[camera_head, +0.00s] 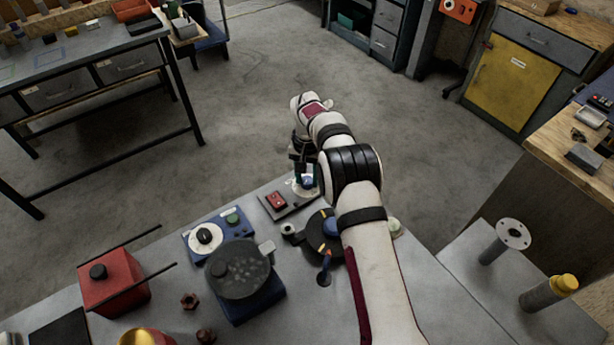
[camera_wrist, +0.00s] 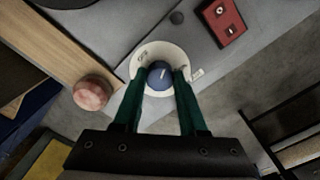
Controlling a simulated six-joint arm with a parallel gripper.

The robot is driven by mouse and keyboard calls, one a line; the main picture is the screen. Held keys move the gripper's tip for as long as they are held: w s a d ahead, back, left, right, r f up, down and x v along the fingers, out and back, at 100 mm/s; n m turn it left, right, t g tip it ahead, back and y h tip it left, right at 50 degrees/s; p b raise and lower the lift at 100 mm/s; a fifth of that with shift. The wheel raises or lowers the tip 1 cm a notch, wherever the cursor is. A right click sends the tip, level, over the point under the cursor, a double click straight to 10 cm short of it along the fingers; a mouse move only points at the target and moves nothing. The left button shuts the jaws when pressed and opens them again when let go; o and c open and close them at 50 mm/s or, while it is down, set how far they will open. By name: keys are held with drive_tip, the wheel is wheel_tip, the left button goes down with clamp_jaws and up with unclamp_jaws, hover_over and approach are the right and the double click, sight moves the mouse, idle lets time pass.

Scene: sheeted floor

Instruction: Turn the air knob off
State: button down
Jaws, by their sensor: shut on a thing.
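The air knob (camera_wrist: 159,76) is a round blue knob with a short pale pointer mark, set on a white round dial (camera_wrist: 160,46). In the wrist view the mark points up and slightly right. The dial has small dark lettering at its upper left and a pale tag at its right, too small to read. My gripper (camera_wrist: 159,80) has its two green fingers shut on the knob, one on each side. In the head view the blue knob (camera_head: 308,181) shows partly under my gripper (camera_head: 304,176) at the bench's far edge; my wrist hides some of it.
A red switch box (camera_head: 277,201) sits left of the dial. A blue box with a white dial (camera_head: 205,236), a dark round plate (camera_head: 238,268) and a red box (camera_head: 112,283) stand further left.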

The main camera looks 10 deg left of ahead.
sight(308, 180)
drive_tip(key=n, duration=1.1)
drive_tip(key=shift+n, duration=0.7)
drive_tip(key=shift+c, duration=2.3)
unclamp_jaws()
wheel_tip(308, 180, up, 16)
drive_tip(key=shift+f, duration=0.1)
